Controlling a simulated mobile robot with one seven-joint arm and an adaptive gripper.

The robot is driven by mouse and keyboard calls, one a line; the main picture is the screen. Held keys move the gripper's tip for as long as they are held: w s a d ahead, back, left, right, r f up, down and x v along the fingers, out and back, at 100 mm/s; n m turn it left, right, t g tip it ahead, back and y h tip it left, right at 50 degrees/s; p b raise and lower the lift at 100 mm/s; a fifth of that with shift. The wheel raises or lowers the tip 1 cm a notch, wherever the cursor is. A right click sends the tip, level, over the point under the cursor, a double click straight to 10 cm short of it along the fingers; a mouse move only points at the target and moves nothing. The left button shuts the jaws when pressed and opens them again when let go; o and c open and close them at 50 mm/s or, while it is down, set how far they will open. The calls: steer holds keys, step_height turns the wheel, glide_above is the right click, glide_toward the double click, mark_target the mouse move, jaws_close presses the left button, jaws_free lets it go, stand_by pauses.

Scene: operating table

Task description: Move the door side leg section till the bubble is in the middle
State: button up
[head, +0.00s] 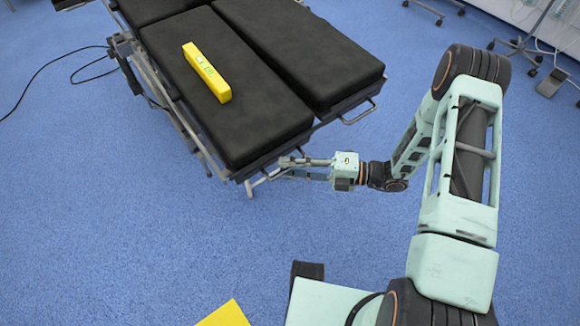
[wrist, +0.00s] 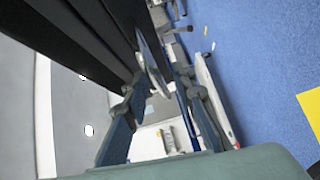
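The operating table's leg end has two black padded leg sections, a left one (head: 245,125) and a right one (head: 325,60). A yellow spirit level (head: 222,90) lies lengthwise on the left section. Its greenish vial shows, but the bubble is too small to read. I cannot tell from the pictures which section is the door side. My gripper (head: 282,168) is at the near end of the left section, by its metal end rail. In the wrist view its two fingers (wrist: 158,92) are apart, with a metal bar (wrist: 152,62) near the gap. I cannot tell whether they touch it.
A metal loop handle (head: 360,115) sticks out from the right section's near end. Wheeled stands (head: 518,48) are at the back right. A black cable (head: 50,60) lies on the left floor.

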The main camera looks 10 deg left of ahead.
jaws_close()
step_height(320, 180, up, 8)
steer(key=m+h+p, duration=0.1)
steer(key=p, duration=0.6)
steer(key=shift+s+d+p, duration=0.25)
steer(key=shift+d+p, duration=0.05)
steer(key=shift+d, duration=0.05)
steer(key=shift+o, duration=0.5)
jaws_free()
